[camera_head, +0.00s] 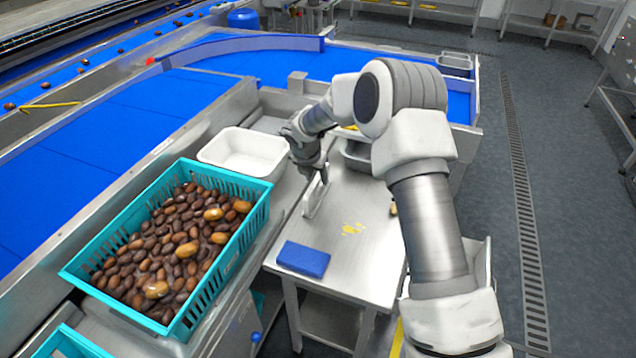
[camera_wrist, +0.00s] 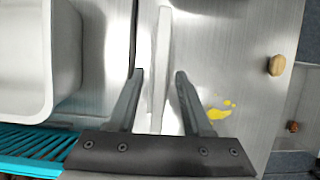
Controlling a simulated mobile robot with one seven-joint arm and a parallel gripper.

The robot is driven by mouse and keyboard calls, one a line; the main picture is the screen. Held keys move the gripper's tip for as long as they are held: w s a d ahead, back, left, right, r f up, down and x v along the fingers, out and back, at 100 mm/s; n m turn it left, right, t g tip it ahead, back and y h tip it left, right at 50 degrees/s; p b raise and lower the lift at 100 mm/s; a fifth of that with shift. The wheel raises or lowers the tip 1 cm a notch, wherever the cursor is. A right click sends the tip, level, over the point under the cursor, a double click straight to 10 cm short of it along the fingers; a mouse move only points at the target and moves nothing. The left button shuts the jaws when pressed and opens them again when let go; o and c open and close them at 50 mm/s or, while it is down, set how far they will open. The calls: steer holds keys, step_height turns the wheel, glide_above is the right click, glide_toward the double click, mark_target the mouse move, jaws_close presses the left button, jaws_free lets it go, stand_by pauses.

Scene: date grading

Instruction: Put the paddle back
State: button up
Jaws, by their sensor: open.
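A pale, narrow piece, which looks like the paddle (camera_head: 314,199), is on the steel side table near its left edge. In the wrist view the paddle (camera_wrist: 162,60) is a long, thin, light strip running up the picture between my fingers. My gripper (camera_head: 322,180) is just above it and open, with one finger on each side of the strip. In the wrist view a gap shows between each fingertip of my gripper (camera_wrist: 159,75) and the strip. Whether the fingers reach down to its height I cannot tell.
The steel table (camera_head: 340,262) holds a blue block (camera_head: 303,259) and a yellow smear (camera_head: 352,229). A white tub (camera_head: 243,153) and a teal crate (camera_head: 222,270) of dates stand to the left. A grey bin (camera_head: 357,154) is behind my gripper. Small brown pieces (camera_wrist: 276,65) lie at right.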

steer(key=v, duration=0.6)
steer(key=shift+s+r, duration=0.1)
steer(key=shift+r, duration=0.1)
steer(key=s+d+r+m, duration=0.5)
steer(key=s+r+m, duration=0.25)
steer(key=r, duration=0.25)
steer(key=s+d+r+m, duration=0.6)
steer(key=s+r+m, duration=0.1)
steer(key=s+r, duration=0.15)
steer(key=s+d+r+m+y, duration=0.1)
steer(key=s+m, duration=0.7)
steer(key=s, duration=0.3)
steer(key=s+d+r+m+t, duration=0.1)
steer(key=s+d+r+m, duration=0.1)
steer(key=s+m, duration=0.7)
steer(key=shift+s+d+r+y, duration=0.3)
steer(key=shift+s+r+y, duration=0.1)
steer(key=shift+s, duration=0.5)
steer(key=shift+r+p, duration=0.1)
steer(key=shift+p, duration=0.2)
